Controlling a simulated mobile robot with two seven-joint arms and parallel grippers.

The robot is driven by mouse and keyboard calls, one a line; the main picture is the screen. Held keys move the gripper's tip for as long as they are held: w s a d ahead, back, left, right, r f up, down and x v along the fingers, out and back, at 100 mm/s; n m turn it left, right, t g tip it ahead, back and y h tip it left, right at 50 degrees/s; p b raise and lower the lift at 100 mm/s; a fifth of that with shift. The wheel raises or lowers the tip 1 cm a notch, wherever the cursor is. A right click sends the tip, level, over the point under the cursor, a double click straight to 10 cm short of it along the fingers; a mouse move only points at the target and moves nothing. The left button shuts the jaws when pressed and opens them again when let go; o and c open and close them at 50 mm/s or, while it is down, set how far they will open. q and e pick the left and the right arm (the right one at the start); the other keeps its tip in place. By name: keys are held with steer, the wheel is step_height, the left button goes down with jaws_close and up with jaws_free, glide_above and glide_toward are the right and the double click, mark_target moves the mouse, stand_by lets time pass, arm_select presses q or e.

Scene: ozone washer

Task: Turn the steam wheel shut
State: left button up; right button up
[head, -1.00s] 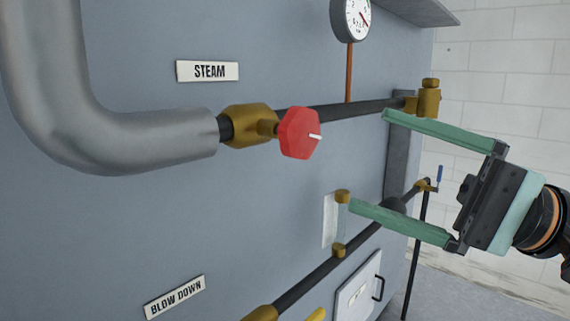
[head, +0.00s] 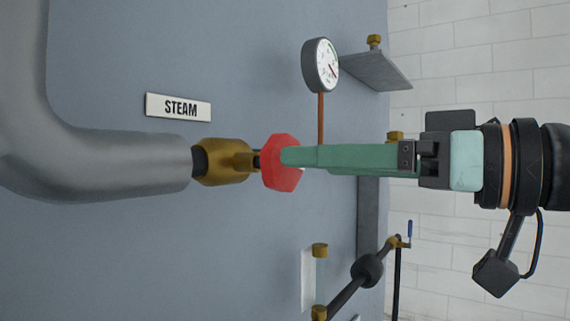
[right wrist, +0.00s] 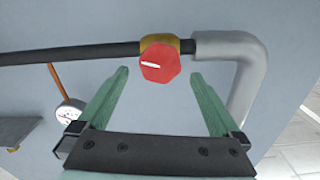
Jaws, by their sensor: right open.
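The steam wheel is a red, many-sided knob (head: 281,175) with a white mark, on a brass valve (head: 226,162) in the pipe beside the STEAM label (head: 179,107). In the right wrist view the red knob (right wrist: 160,63) shows whole, just beyond and between the fingertips, its white mark lying nearly level. My right gripper (head: 284,157) is open, with its green fingers pointing at the knob. In the head view one finger overlaps the knob's front and hides the other. In the right wrist view the fingertips (right wrist: 159,73) stand apart on either side of the knob. My left gripper is not in view.
A thick grey pipe (head: 110,163) bends in from the left. A pressure gauge (head: 321,65) on a copper stem stands above the gripper. A small shelf (head: 375,70) juts out at the upper right. Lower pipework (head: 367,271) with a blue-handled valve is at the lower right.

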mark_target(275, 163)
steer(key=x, duration=0.5)
steer(key=shift+w+a, duration=0.25)
steer(key=shift+a, duration=0.1)
steer(key=shift+c, duration=0.2)
steer(key=c, duration=1.2)
